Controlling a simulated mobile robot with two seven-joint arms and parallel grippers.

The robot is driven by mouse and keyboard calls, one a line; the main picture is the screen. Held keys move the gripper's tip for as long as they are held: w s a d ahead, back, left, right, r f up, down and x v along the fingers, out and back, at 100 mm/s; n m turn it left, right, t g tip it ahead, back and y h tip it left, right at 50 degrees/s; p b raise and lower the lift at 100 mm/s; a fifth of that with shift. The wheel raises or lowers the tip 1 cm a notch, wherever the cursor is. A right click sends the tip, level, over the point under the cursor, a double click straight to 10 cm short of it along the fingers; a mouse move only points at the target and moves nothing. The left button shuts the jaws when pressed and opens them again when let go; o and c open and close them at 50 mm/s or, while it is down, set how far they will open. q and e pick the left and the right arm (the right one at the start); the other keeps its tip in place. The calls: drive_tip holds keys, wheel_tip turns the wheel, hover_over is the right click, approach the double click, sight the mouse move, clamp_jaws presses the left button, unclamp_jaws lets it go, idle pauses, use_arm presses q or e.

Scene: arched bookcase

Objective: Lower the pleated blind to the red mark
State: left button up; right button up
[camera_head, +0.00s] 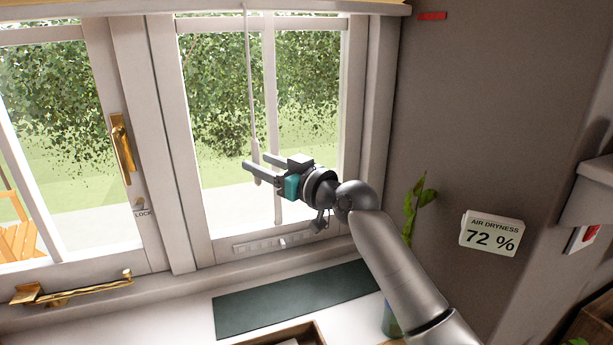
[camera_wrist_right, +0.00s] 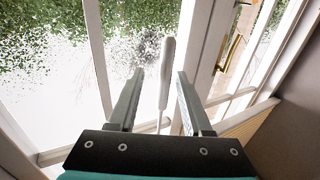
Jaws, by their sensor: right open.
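A thin pull cord (camera_head: 249,70) hangs in front of the right window pane and ends in a slim white handle (camera_head: 256,160). My right gripper (camera_head: 257,163) is open, with its fingers around the lower part of this handle. In the right wrist view the white handle (camera_wrist_right: 168,70) stands between the two open fingers (camera_wrist_right: 160,75), with gaps visible on both sides. The red mark (camera_head: 432,16) is a short strip high on the grey wall, right of the window. A pale bar (camera_head: 300,6) runs along the top edge; I cannot tell how much of the blind it shows. My left gripper is out of view.
An air dryness display (camera_head: 491,234) reading 72 % is on the wall.

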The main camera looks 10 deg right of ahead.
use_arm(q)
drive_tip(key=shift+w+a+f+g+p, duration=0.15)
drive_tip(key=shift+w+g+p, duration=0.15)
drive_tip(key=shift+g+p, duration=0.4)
use_arm(e)
drive_tip(key=v, duration=1.1)
drive_tip(key=shift+s+d, duration=0.2)
drive_tip(key=shift+d, duration=0.15)
drive_tip(key=shift+f, duration=0.1)
